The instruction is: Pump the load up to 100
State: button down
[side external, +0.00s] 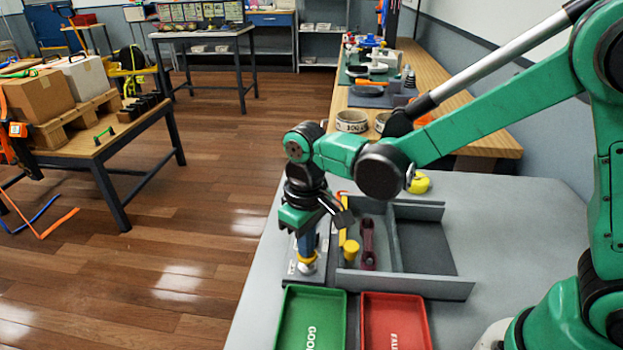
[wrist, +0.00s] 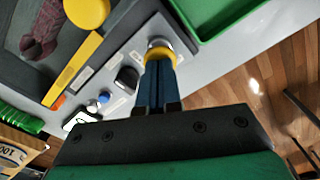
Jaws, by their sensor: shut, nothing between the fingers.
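My gripper (side external: 307,250) points down over a light grey control panel (side external: 293,268) on the grey table. In the wrist view its blue fingers (wrist: 158,66) are together with nothing between them. Their tips are at a round metal button with a yellow collar (wrist: 159,47), which also shows in the side view (side external: 307,266). I cannot tell whether they touch it. The panel also holds a dark knob (wrist: 127,79), a blue button (wrist: 92,107) and a small white-faced part (wrist: 80,120). No load reading is legible.
A green tray (side external: 311,325) and a red tray (side external: 395,325) lie in front. A yellow round item (side external: 419,183) sits behind.

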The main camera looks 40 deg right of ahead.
jog(key=shift+f, duration=0.5)
jog(key=shift+r, duration=1.15)
